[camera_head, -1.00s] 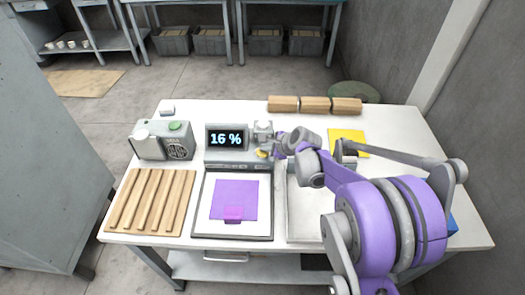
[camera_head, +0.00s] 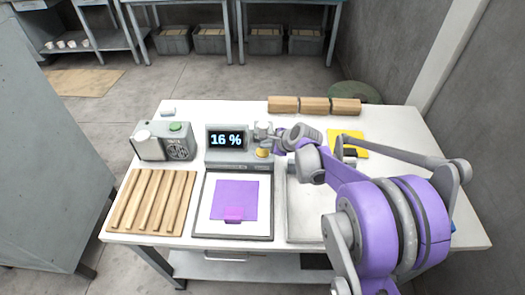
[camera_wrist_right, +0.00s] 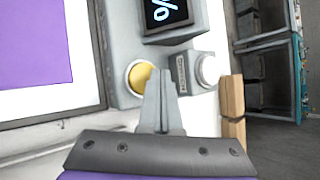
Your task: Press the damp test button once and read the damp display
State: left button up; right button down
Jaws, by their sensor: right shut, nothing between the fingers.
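The damp display (camera_head: 227,139) stands at the back middle of the table and reads "16 %". Only the "%" end of the display shows in the right wrist view (camera_wrist_right: 167,12). The round yellow button (camera_head: 262,153) is on the front right of the display's grey housing. It also shows in the right wrist view (camera_wrist_right: 139,77), partly behind the fingers. My right gripper (camera_head: 273,141) is shut and empty, close to the button on its right side. In the right wrist view its fingertips (camera_wrist_right: 160,74) overlap the button's right edge; contact cannot be told. My left gripper is out of view.
A purple sheet (camera_head: 234,200) lies on a framed white panel before the display. A slatted wooden rack (camera_head: 150,200) and a grey box with a green button (camera_head: 176,127) stand left. Wooden blocks (camera_head: 314,105) line the back edge. A yellow sheet (camera_head: 352,138) lies behind my right arm.

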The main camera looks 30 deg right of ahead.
aim_at(265, 153)
jog(key=shift+r+p, duration=1.3)
jog(key=shift+r, duration=1.25)
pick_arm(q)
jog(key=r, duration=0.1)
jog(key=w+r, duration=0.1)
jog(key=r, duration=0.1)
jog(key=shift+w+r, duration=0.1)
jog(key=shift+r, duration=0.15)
pick_arm(e)
jog(key=shift+f, duration=0.1)
jog(key=s+a+r+n+g, duration=0.2)
jog(key=s+a+n, duration=1)
jog(key=s+n, duration=0.15)
jog(key=s+a+f+n, duration=0.1)
jog(key=s+f+n, duration=0.1)
jog(key=s+n, duration=0.3)
jog(key=s+a+f+n+g+h, duration=0.1)
jog(key=s+a+f+n, duration=0.1)
jog(key=s+n, duration=0.4)
jog(key=s, duration=0.2)
jog(key=shift+s+a+h, duration=0.25)
jog(key=shift+s+h, duration=0.05)
jog(key=shift+s, duration=0.05)
